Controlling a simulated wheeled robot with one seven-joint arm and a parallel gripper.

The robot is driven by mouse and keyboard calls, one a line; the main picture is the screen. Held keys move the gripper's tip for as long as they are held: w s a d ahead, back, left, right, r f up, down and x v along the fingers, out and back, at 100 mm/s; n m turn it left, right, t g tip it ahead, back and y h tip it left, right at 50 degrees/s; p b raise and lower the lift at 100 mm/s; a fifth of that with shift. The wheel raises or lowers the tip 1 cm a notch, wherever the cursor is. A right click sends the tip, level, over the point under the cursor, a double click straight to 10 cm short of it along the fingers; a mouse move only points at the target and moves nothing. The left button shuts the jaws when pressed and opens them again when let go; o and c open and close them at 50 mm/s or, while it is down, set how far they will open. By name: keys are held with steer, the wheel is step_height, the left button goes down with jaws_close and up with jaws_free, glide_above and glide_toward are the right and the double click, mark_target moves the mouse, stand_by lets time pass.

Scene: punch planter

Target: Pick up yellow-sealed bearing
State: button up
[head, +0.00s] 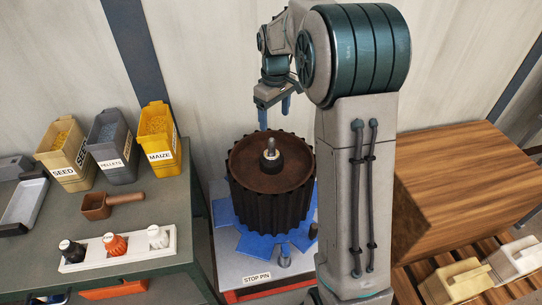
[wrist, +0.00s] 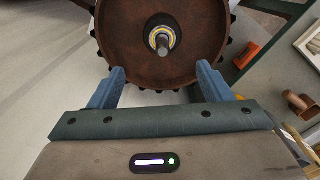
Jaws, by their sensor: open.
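A ring with a yellow band, which looks like the yellow-sealed bearing (wrist: 153,35), sits around the metal shaft (wrist: 163,44) at the centre of a rusty ribbed wheel (wrist: 120,25). In the head view, the wheel (head: 240,158) lies flat, its shaft (head: 270,145) upright in a dark hub (head: 271,163); no yellow is clear there. My gripper (head: 274,111) is above and behind the wheel, apart from it. In the wrist view, my gripper (wrist: 160,70) is open and empty, its blue fingers either side of the shaft's line, short of the bearing.
The wheel rests on a blue cloth (head: 226,239) on a stand with a "STOP PIN" label (head: 257,278). A wooden table (head: 465,180) stands right.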

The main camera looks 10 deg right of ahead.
mark_target(271, 150)
steer(key=shift+w+f, duration=0.3)
steer(key=shift+f, duration=0.1)
step_height(271, 150, down, 8)
steer(key=shift+f+b, duration=0.2)
steer(key=shift+b, duration=0.1)
steer(key=f, duration=0.4)
steer(key=shift+s+a+f, duration=0.1)
steer(key=shift+a+f, duration=0.05)
steer(key=shift+a, duration=0.25)
steer(key=shift+f, duration=0.5)
steer(key=c, duration=1.1)
